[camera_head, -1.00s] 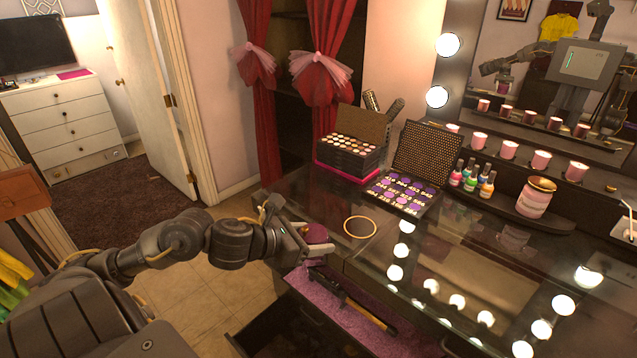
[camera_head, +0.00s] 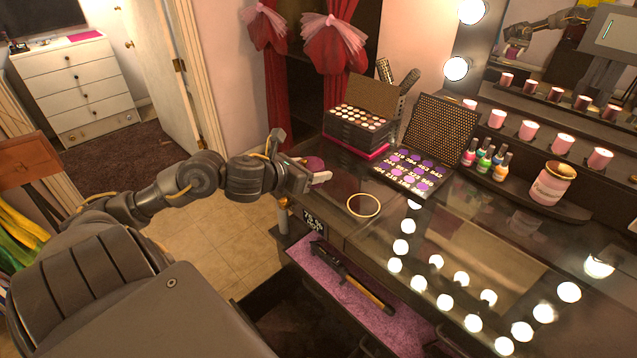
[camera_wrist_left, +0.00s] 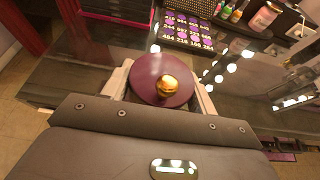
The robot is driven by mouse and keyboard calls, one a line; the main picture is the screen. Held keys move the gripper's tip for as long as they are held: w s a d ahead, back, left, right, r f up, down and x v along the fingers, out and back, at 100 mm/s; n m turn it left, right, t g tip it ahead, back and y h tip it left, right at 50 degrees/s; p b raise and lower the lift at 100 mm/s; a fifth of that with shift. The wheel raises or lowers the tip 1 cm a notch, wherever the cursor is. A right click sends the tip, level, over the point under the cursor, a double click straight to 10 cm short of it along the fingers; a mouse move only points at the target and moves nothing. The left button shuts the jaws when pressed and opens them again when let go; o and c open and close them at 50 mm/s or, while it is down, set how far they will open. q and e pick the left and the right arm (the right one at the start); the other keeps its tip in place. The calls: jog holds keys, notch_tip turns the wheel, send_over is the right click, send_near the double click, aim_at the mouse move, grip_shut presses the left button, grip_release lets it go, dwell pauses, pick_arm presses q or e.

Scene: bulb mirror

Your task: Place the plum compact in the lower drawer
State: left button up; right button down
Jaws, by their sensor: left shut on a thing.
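The plum compact (camera_head: 314,163) is a round purple disc. The left gripper's fingers also show in the wrist view (camera_wrist_left: 160,88). Below and nearer are two pulled-out drawers. The upper drawer (camera_head: 390,322) has a purple lining. The lower drawer (camera_head: 262,318) is dark inside, and its contents cannot be made out. My right gripper is not in view.
A gold ring (camera_head: 363,206), stacked palettes (camera_head: 358,132), an open purple palette (camera_head: 412,172) and nail polishes (camera_head: 486,158) are on the glass top. Floor left of the drawers is clear.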

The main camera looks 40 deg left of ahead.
pick_arm(q)
jog(key=p, duration=0.1)
send_over(318, 191)
jog(key=f, duration=0.6)
jog(key=shift+s+d+f, duration=0.2)
jog(key=shift+w+a+f, duration=0.15)
jog(key=shift+w+f, duration=0.05)
jog(key=shift+f, duration=0.15)
notch_tip(318, 191, down, 3)
jog(key=shift+w+r+p, duration=0.1)
jog(key=shift+p, duration=1.05)
jog(key=shift+f, duration=0.2)
jog(key=shift+f+b, duration=0.2)
jog(key=shift+b, duration=0.15)
jog(key=o, duration=1.1)
jog(key=shift+c, duration=0.2)
jog(key=shift+r, duration=0.15)
